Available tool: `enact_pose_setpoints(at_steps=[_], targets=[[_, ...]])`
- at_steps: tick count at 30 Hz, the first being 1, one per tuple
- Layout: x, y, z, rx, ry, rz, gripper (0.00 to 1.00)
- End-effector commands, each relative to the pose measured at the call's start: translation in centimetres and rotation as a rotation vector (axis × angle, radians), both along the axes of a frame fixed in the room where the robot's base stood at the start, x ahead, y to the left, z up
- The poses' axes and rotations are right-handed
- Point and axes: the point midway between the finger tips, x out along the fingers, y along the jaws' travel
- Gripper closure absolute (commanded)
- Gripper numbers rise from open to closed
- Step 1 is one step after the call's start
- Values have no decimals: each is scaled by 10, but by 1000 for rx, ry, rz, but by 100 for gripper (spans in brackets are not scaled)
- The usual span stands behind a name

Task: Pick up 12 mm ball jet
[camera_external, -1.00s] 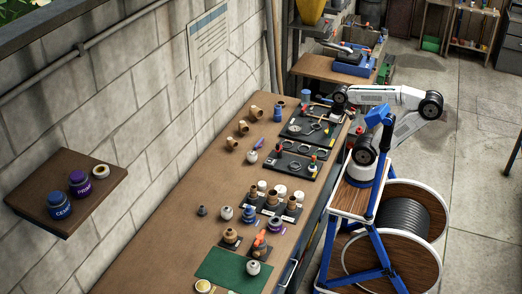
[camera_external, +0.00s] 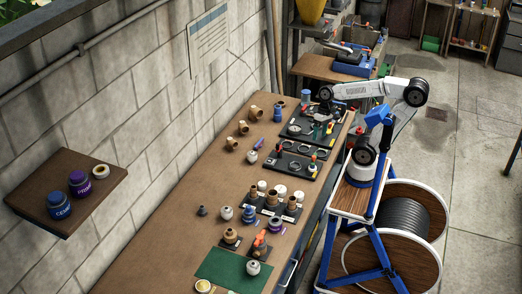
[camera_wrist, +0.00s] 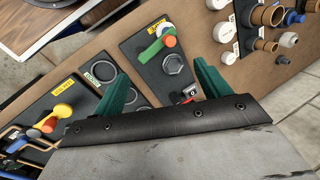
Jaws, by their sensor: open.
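I cannot read which part is the 12 mm ball jet. A pale grey rounded fitting (camera_external: 226,212) stands on the bench left of a blue one; it also shows at the right of the wrist view (camera_wrist: 288,39). A similar pale fitting (camera_external: 253,268) stands on the green mat (camera_external: 222,266). My gripper (camera_external: 323,132) hangs over the dark trays at the bench's far end. In the wrist view, its green fingers (camera_wrist: 160,82) are wide apart with nothing between them, above a ring tray (camera_wrist: 133,97) and a valve tray.
Brown sockets (camera_external: 272,197) and white caps (camera_external: 281,191) stand mid-bench. A green-handled valve (camera_wrist: 160,40) and a grey hex fitting (camera_wrist: 174,64) sit below my fingers. Brown elbows (camera_external: 243,127) line the wall side. Bare bench (camera_external: 190,235) lies at the left.

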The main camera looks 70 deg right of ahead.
Motion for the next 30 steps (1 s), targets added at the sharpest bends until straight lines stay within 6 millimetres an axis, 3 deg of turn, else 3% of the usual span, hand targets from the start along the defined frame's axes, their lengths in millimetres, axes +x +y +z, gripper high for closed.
enact_pose_setpoints(at_steps=[3,9,13,18,21,24,30], targets=[[42,31,-5,194,109,-187,25],[123,69,-15,496,301,-545,25],[183,80,-31,674,436,-801,25],[258,78,-64,872,605,-1134,25],[290,71,-84,955,677,-1288,25],[309,65,-98,1007,723,-1386,25],[321,61,-117,1040,754,-1454,25]])
